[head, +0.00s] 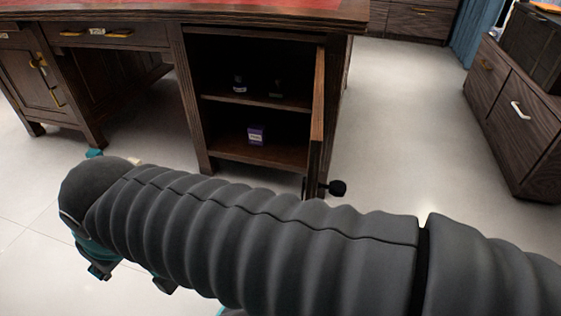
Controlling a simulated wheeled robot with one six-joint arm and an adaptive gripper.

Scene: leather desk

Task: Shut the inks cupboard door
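The inks cupboard is the right pedestal of the dark wooden desk, and its inside shows. Its door (317,125) stands wide open at the right side of the opening, pointing toward me and seen almost edge-on. A black round knob (338,188) sticks out to the right near the door's lower end. My arm in its grey ribbed sleeve crosses the front of the view and hides what is behind it. Teal parts show around its left end, but I cannot make out the gripper's fingers.
A purple box (257,135) sits on the cupboard's lower level, and small dark bottles (239,85) stand on the shelf above. The desk's left pedestal (38,85) is closed. A wooden drawer cabinet (515,120) stands at right. The pale floor (405,130) between is clear.

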